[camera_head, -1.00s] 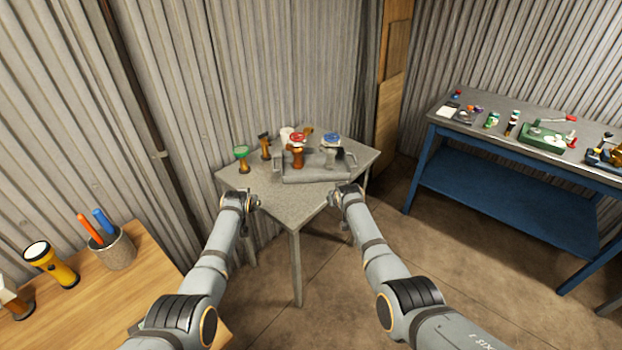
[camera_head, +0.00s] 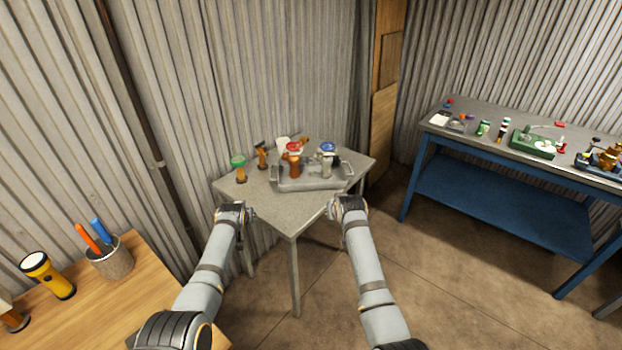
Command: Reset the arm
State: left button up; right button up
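My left gripper (camera_head: 232,211) is at the left front edge of the small grey table (camera_head: 262,205). My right gripper (camera_head: 348,206) is at the table's right front edge. Both are small and seen from behind, so I cannot tell whether their fingers are open or shut. I see no object held in either one. On the table, a grey tray (camera_head: 312,183) with handles holds a red-topped item (camera_head: 293,160) and a blue-topped item (camera_head: 327,158). Both grippers are apart from the tray.
A green-topped item (camera_head: 239,167) and a brown item (camera_head: 262,155) stand left of the tray. A wooden table (camera_head: 130,285) at lower left bears a flashlight (camera_head: 48,275) and a pen cup (camera_head: 110,260). A blue workbench (camera_head: 500,195) with tools stands at right. Floor between is clear.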

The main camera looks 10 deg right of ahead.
jog(key=shift+s+r, duration=0.2)
